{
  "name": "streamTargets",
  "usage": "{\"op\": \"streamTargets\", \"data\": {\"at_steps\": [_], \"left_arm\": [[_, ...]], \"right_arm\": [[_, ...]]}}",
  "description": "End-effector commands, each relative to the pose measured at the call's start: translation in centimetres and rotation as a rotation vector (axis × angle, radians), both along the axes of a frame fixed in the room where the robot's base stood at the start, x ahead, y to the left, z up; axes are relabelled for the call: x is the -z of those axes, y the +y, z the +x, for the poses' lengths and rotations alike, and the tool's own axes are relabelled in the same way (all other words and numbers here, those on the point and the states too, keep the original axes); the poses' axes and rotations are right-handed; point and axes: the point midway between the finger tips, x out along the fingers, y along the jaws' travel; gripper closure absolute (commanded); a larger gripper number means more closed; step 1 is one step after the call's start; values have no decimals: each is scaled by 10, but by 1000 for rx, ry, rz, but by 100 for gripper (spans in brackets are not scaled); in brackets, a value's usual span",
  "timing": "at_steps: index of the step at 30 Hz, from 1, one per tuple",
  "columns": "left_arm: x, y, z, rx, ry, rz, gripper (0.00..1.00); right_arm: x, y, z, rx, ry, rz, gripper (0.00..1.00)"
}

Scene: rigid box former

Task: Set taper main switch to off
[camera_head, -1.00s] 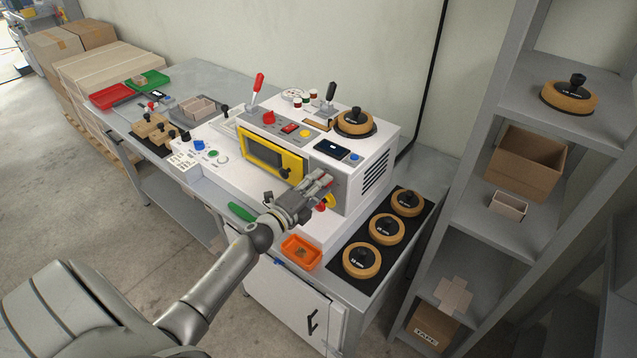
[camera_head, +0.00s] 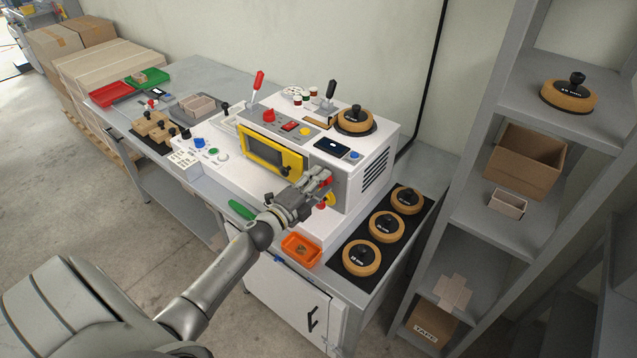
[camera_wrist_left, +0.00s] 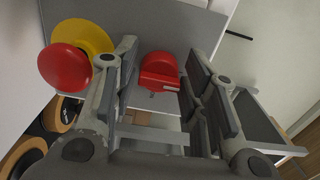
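My left gripper (camera_head: 318,180) is at this panel. In the wrist view its fingers (camera_wrist_left: 163,85) are apart, one on each side of the red switch, with visible gaps and nothing held. In the head view the gripper hides most of the switch. My right gripper is not in view.
A red mushroom button on a yellow base (camera_wrist_left: 72,60) sits close beside one finger. An orange bin (camera_head: 301,250) and tape rolls on a black mat (camera_head: 344,262) lie near the front and right. A grey shelf (camera_head: 470,217) stands at the right.

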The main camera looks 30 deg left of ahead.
Motion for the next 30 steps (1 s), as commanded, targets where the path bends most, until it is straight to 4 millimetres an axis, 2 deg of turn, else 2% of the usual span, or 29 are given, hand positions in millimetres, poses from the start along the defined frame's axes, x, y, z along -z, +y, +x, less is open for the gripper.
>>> {"op": "streamTargets", "data": {"at_steps": [14, 20, 30], "left_arm": [[1, 0, -5, 2, 1, 2, 47], [2, 1, -31, 3, 3, 3, 47], [1, 6, -92, 2, 2, 0, 47]], "right_arm": [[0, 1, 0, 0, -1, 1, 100], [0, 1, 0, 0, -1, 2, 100], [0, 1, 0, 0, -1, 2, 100]]}}
